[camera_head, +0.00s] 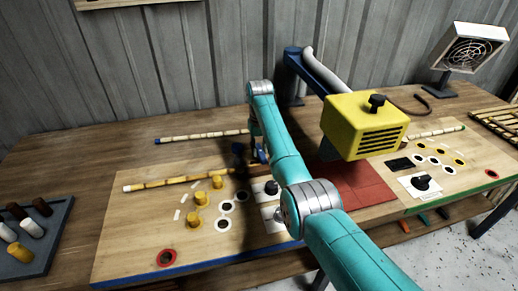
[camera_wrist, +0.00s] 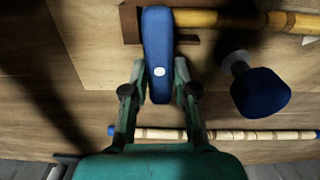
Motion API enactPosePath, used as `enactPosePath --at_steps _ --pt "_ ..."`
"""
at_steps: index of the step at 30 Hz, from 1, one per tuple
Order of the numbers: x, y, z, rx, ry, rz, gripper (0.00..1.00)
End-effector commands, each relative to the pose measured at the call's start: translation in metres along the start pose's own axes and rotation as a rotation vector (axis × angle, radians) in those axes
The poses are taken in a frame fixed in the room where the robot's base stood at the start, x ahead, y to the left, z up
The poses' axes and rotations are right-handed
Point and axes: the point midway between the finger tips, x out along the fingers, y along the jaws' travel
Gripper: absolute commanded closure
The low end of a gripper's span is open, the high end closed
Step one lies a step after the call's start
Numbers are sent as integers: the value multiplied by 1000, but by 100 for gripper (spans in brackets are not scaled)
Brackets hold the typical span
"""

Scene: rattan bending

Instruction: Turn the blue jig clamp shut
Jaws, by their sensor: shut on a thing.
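The blue jig clamp lever (camera_wrist: 157,35) is a long rounded bar with a white dot, seen in the wrist view. My gripper (camera_wrist: 159,78) is shut on its near end, one finger on each side. The lever lies across a rattan pole (camera_wrist: 198,18) near a brown block (camera_wrist: 130,25). A blue knob (camera_wrist: 260,93) stands right of the lever, apart from my gripper. In the head view my gripper (camera_head: 257,152) is at the back of the wooden board, largely hidden by my arm. The pole (camera_head: 160,182) with a white end also shows there.
A second pole with a blue end (camera_head: 205,134) lies behind the board. Yellow pegs (camera_head: 200,198) stand on the board (camera_head: 130,225). A yellow heater-like box (camera_head: 362,122) hangs to the right. A grey tray (camera_head: 45,250) is at far left.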

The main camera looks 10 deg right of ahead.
Motion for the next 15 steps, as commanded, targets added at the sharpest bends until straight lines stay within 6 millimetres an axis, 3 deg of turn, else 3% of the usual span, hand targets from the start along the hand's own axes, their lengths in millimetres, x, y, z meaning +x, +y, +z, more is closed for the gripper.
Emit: enactPosePath --at_steps 15 --pt "0 1 0 68 -2 1 100"
